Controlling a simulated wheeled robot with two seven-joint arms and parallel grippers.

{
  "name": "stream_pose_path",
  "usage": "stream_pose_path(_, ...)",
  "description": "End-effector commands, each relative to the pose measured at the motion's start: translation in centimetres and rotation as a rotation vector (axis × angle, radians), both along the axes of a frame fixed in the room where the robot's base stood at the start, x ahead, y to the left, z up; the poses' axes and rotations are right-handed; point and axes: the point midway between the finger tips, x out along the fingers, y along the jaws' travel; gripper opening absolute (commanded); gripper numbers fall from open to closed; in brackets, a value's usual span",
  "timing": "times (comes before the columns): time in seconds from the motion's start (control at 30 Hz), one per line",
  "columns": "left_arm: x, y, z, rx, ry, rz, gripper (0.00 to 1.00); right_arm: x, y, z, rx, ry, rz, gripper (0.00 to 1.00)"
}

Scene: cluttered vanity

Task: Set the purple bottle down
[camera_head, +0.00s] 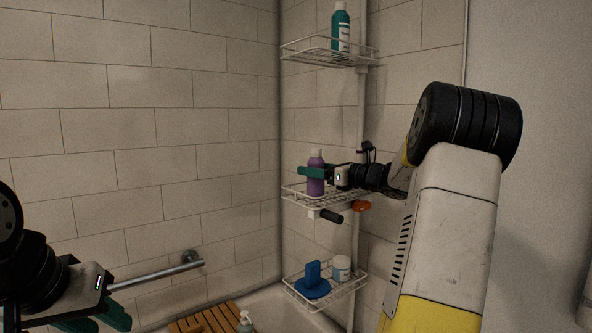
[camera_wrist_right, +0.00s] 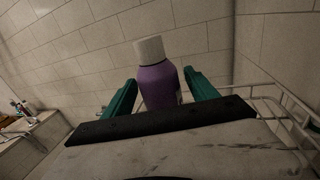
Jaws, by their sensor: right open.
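The purple bottle (camera_head: 316,185) with a pale cap stands upright at the middle wire shelf (camera_head: 340,201) of the corner rack. It also shows in the right wrist view (camera_wrist_right: 158,86). My right gripper (camera_head: 314,172) is at the bottle from the right, its green fingers on either side of it. In the wrist view the right fingers (camera_wrist_right: 155,92) are open, with a gap on each side of the bottle. The bottle's base is partly hidden. My left gripper (camera_head: 116,308) is at the lower left, away from the rack, its green fingers apart and empty.
A teal bottle (camera_head: 340,28) stands on the top shelf (camera_head: 322,57). An orange item (camera_head: 361,206) and a dark handle (camera_head: 331,216) are under the middle shelf. The bottom shelf (camera_head: 350,288) holds a blue item (camera_head: 313,283) and a white jar (camera_head: 341,268). A grab bar (camera_head: 160,272) is on the left wall.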

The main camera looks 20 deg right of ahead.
Motion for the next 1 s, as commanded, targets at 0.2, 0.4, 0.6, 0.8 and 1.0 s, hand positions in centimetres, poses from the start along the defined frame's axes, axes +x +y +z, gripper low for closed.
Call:
stream_pose_path(0.2,0.0,0.0,0.0,0.0,0.0,0.0,0.36,-1.0,-0.7,0.4,-0.001,-0.001,-0.002,0.67)
stream_pose_path(0.4,0.0,0.0,0.0,0.0,0.0,0.0,0.36,-4.6,-3.0,0.4,-0.001,0.0,-0.004,0.67)
stream_pose_path(0.6,0.0,0.0,0.0,0.0,0.0,0.0,0.36,-7.9,-5.1,0.4,-0.001,0.001,-0.002,0.67)
stream_pose_path(0.8,0.0,0.0,0.0,0.0,0.0,0.0,0.36,-9.8,-6.3,0.4,-0.001,-0.001,-0.001,0.67)
stream_pose_path(1.0,0.0,0.0,0.0,0.0,0.0,0.0,0.36,-10.2,-5.5,0.3,-0.026,0.003,0.017,0.67)
